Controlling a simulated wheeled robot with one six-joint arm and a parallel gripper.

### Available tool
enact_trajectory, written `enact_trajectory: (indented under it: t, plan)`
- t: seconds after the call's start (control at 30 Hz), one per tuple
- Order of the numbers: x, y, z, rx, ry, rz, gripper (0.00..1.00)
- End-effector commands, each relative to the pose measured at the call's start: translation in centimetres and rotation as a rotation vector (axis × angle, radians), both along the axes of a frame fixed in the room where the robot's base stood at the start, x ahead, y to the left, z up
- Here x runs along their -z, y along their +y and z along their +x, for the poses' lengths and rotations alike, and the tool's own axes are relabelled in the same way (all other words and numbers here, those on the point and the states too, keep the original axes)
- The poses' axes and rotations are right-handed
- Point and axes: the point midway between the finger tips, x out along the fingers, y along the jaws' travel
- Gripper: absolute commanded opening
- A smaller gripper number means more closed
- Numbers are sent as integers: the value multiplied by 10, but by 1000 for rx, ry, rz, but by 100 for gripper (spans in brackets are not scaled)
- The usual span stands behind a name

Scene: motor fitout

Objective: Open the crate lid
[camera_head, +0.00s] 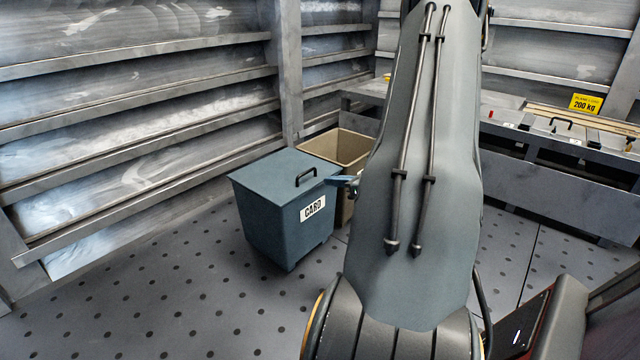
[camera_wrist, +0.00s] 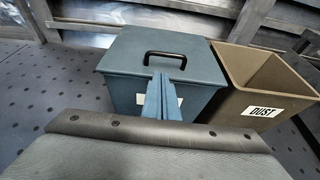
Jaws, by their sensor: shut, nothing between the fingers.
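A blue-grey crate (camera_head: 278,230) marked CARD stands on the floor left of centre in the head view. Its flat lid (camera_head: 275,172) is down on it, with a black bar handle (camera_head: 305,177) on top. In the wrist view the lid (camera_wrist: 125,62) and its handle (camera_wrist: 165,58) are straight ahead. My gripper (camera_wrist: 159,76) is shut and empty, its blue fingertips pointing at the lid's near edge just short of the handle. I cannot tell if they touch the lid. In the head view my arm hides most of the gripper.
An open tan bin (camera_wrist: 232,95) marked DUST stands right beside the crate and also shows in the head view (camera_head: 345,146). Ribbed metal walls (camera_head: 140,100) rise behind and left. A workbench (camera_head: 560,160) runs along the right. The dotted floor (camera_head: 170,290) in front is clear.

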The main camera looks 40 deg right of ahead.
Motion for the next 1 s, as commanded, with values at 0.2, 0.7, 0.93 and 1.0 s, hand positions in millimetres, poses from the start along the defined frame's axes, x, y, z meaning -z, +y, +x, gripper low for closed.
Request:
enact_trajectory:
  t: [0.2,0.7,0.93,1.0]
  plan:
    - [15,4,35,-6,0,-2,0]
    - [31,8,87,-5,1,-2,0]
    - [31,8,88,-4,1,-1,0]
    - [31,8,88,-4,1,-1,0]
